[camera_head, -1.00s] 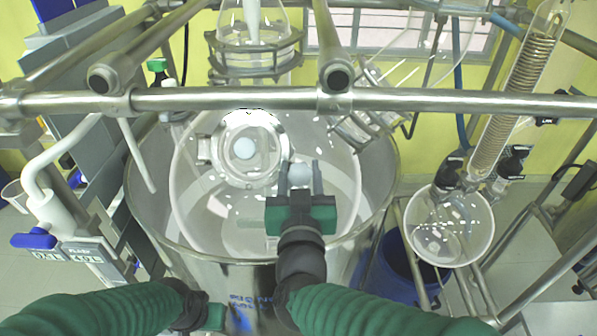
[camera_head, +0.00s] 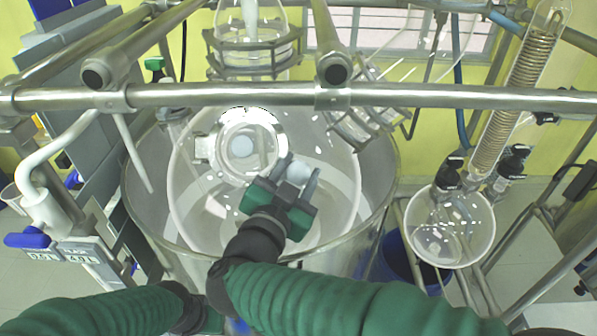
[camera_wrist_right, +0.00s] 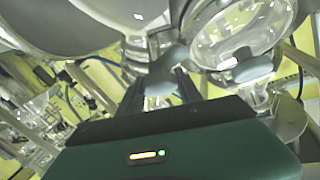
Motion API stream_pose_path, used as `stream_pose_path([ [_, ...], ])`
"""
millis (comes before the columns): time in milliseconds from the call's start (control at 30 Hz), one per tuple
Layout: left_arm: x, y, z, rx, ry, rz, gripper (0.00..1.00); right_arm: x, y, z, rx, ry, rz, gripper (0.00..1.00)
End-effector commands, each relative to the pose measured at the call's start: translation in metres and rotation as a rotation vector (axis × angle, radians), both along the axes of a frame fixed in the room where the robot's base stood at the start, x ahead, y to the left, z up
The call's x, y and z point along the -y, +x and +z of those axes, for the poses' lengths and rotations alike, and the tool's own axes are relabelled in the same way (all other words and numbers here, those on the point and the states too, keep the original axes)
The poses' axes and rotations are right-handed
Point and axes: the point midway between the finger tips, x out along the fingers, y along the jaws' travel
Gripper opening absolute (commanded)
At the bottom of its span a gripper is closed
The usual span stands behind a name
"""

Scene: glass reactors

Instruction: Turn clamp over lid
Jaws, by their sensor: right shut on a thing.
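The metal clamp (camera_head: 281,139) is a bright ring around the round glass lid (camera_head: 243,146) on top of the reactor vessel (camera_head: 340,185). A pale rounded knob (camera_head: 300,171) sits just right of the ring. My right gripper (camera_head: 301,165) is shut on this knob, with one dark finger on each side, tilted to the right. In the right wrist view the grey knob (camera_wrist_right: 171,61) shows between the fingertips (camera_wrist_right: 160,82). Whether the knob joins the clamp is hard to see. My left gripper (camera_head: 213,318) shows only partly at the bottom, its fingers hidden.
A horizontal metal bar (camera_head: 430,97) crosses above the vessel. A round glass flask (camera_head: 450,226) and a coiled condenser (camera_head: 515,90) stand at the right. A white pipe with a blue handle (camera_head: 27,240) is at the left.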

Motion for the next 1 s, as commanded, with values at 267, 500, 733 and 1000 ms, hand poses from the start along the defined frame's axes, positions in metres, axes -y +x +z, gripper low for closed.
stream_pose_path([
  [267, 0.0, 0.0, 0.003, 0.0, 0.0, 0.0, 0.0, -0.001, 0.0, -0.001, -0.003, 0.2, -0.166, 0.01],
  [500, 0.0, 0.0, 0.009, 0.0, 0.0, 0.0, 0.0, -0.001, -0.001, 0.0, -0.003, 0.375, -0.314, 0.01],
  [733, 0.0, 0.0, 0.018, 0.0, 0.0, 0.0, 0.0, 0.0, -0.001, 0.001, -0.002, 0.537, -0.45, 0.01],
  [1000, 0.0, 0.0, 0.027, 0.0, 0.0, 0.0, 0.0, 0.001, -0.001, 0.0, 0.0, 0.688, -0.578, 0.01],
])
